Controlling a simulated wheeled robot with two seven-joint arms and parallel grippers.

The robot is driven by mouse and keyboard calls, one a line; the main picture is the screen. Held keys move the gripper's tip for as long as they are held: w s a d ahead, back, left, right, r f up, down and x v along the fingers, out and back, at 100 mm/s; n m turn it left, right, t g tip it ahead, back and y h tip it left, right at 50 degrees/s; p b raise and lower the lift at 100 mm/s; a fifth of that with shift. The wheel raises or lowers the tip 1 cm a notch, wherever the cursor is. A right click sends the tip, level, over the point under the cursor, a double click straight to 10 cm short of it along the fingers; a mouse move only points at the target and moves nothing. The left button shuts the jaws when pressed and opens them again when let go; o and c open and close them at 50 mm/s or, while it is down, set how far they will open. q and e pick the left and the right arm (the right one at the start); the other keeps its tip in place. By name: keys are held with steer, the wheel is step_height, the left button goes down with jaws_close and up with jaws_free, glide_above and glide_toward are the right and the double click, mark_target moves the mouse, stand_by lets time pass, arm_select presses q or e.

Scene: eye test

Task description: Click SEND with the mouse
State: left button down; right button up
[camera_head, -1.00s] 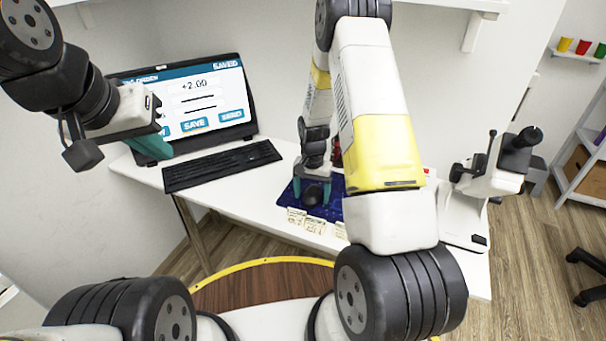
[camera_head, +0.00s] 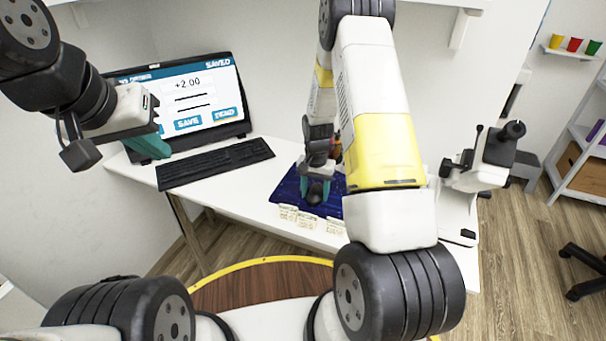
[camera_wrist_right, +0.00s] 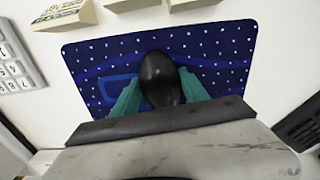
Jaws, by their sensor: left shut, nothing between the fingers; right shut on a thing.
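The monitor (camera_head: 195,97) stands at the back left of the desk. Its screen reads SAVED at the top right and +2.00, with a SAVE button (camera_head: 188,123) and a SEND button (camera_head: 224,114) at the lower right. The black mouse (camera_head: 314,194) lies on the dark blue mouse pad (camera_head: 290,186). My right gripper (camera_head: 316,188) is shut on the mouse, a teal finger at each side; the right wrist view also shows the mouse (camera_wrist_right: 161,80) between the fingers. My left gripper (camera_head: 155,147) is shut and empty, in front of the monitor's lower left. I cannot make out a screen cursor.
A black keyboard (camera_head: 215,163) lies in front of the monitor, left of the pad. Several small cream blocks (camera_head: 298,217) stand along the pad's front edge. Shelves with coloured cups (camera_head: 574,45) are at the far right.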

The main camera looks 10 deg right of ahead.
mark_target(318, 192)
steer(key=shift+s+d, duration=0.2)
steer(key=shift+d, duration=0.2)
steer(key=o, duration=1.5)
steer(key=shift+r, duration=3.9)
